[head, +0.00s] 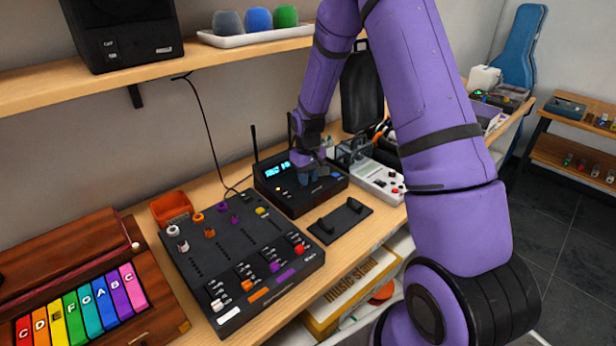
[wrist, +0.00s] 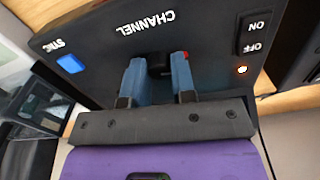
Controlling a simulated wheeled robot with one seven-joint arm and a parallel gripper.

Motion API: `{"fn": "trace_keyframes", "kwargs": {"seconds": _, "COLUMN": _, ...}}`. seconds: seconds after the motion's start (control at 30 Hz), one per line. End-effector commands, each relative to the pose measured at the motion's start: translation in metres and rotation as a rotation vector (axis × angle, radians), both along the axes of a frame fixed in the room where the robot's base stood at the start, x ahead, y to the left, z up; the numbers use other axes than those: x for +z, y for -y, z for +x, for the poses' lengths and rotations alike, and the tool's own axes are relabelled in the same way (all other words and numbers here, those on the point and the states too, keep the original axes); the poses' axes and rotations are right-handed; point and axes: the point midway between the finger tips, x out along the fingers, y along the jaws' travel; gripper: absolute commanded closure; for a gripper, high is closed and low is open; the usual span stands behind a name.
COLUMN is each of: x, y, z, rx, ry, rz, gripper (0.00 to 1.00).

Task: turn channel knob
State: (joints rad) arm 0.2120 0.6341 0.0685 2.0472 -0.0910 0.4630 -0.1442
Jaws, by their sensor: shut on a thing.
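The channel knob (wrist: 158,64) is a small dark knob on the front of a black receiver, below the white word CHANNEL in the wrist view. My gripper (wrist: 157,68) has its two blue fingers on either side of the knob, shut on it. A bit of red shows by the right fingertip. The black receiver (head: 275,187) with a lit cyan display and an antenna stands on the bench in the head view. There my gripper (head: 311,178) is at the receiver's front, and the knob is hidden.
A blue SYNC button (wrist: 70,63) and an ON/OFF switch (wrist: 252,36) with a glowing orange light flank the knob. A black mixer (head: 235,250) lies left of the receiver, a grey-white device (head: 372,180) right, and a black stand (head: 340,220) in front.

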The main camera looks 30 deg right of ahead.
Motion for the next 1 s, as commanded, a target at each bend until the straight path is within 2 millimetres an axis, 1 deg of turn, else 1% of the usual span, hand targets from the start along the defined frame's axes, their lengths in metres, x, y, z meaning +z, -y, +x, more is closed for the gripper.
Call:
{"fn": "trace_keyframes", "kwargs": {"seconds": 0.3, "x": 0.0002, "y": 0.0001, "z": 0.0001, "rx": 0.118, "ry": 0.0, "rz": 0.0, "gripper": 0.99}}
{"fn": "trace_keyframes", "kwargs": {"seconds": 0.83, "x": 0.0002, "y": 0.0001, "z": 0.0001, "rx": 0.14, "ry": 0.0, "rz": 0.0, "gripper": 0.99}}
{"fn": "trace_keyframes", "kwargs": {"seconds": 0.87, "x": 0.0002, "y": 0.0001, "z": 0.0002, "rx": 0.14, "ry": 0.0, "rz": 0.0, "gripper": 0.73}}
{"fn": "trace_keyframes", "kwargs": {"seconds": 0.9, "x": 0.0002, "y": 0.0001, "z": 0.0001, "rx": 0.14, "ry": 0.0, "rz": 0.0, "gripper": 0.64}}
{"fn": "trace_keyframes", "kwargs": {"seconds": 0.97, "x": 0.0002, "y": 0.0001, "z": 0.0001, "rx": 0.14, "ry": 0.0, "rz": 0.0, "gripper": 0.5}}
{"fn": "trace_keyframes", "kwargs": {"seconds": 1.0, "x": 0.0001, "y": 0.0001, "z": 0.0001, "rx": 0.139, "ry": 0.0, "rz": 0.0, "gripper": 0.5}}
